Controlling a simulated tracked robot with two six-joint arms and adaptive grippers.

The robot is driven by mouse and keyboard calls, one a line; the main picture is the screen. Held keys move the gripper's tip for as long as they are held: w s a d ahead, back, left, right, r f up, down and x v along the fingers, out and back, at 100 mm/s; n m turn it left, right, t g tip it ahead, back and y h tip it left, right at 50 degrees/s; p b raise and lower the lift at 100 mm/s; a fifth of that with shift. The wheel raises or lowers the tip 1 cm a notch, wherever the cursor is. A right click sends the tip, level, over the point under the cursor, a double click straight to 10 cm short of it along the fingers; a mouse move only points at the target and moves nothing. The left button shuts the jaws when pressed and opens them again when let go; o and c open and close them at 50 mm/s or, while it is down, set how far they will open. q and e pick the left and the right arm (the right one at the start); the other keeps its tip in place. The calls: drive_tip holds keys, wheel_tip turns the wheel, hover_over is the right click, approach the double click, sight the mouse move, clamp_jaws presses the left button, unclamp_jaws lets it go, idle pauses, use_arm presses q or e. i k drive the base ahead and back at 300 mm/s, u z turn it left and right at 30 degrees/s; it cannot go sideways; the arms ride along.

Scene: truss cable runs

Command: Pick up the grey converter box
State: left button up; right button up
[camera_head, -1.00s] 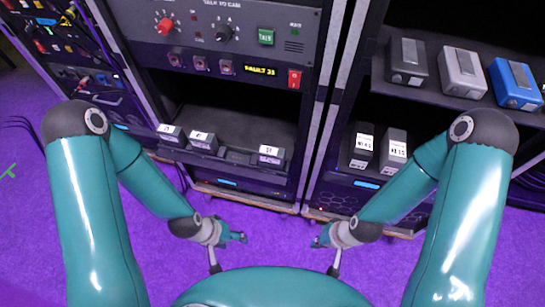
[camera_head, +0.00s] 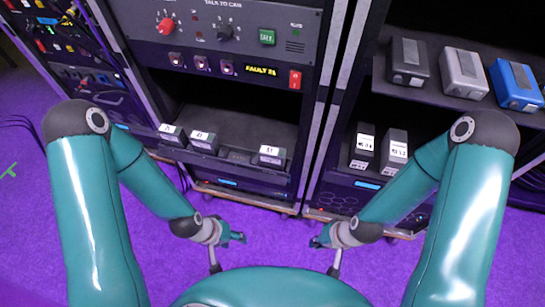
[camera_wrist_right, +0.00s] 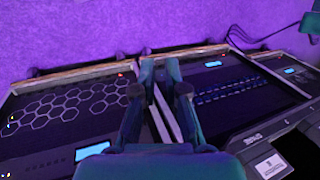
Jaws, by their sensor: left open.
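A grey box (camera_head: 464,72) with a darker top strip sits on the upper right shelf, between a black box (camera_head: 407,62) and a blue box (camera_head: 516,84). On the lower right shelf stands another greyish box (camera_head: 394,153) with a white label, beside a black labelled box (camera_head: 362,146). My left gripper (camera_head: 238,237) is open and empty, low over the purple floor. My right gripper (camera_head: 317,241) is also low, apart from all boxes. The right wrist view shows its two fingers (camera_wrist_right: 159,68) apart, with nothing between them.
The rack posts (camera_head: 325,100) stand between the two bays. Several small labelled boxes (camera_head: 203,142) sit on the left bay's shelf (camera_head: 235,160). A control panel (camera_head: 230,45) is above them. Cables (camera_head: 95,40) hang at the far left. The purple floor (camera_head: 275,250) between my grippers is clear.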

sight(270, 157)
drive_tip(key=u, duration=1.25)
drive_tip(key=i, duration=0.15)
drive_tip(key=z, duration=2.85)
drive_tip(key=k, duration=1.15)
drive_tip(key=u, duration=3.5)
drive_tip(key=k, duration=0.1)
drive_tip(key=z, duration=1.8)
drive_tip(key=i, duration=1)
drive_tip(key=z, duration=0.05)
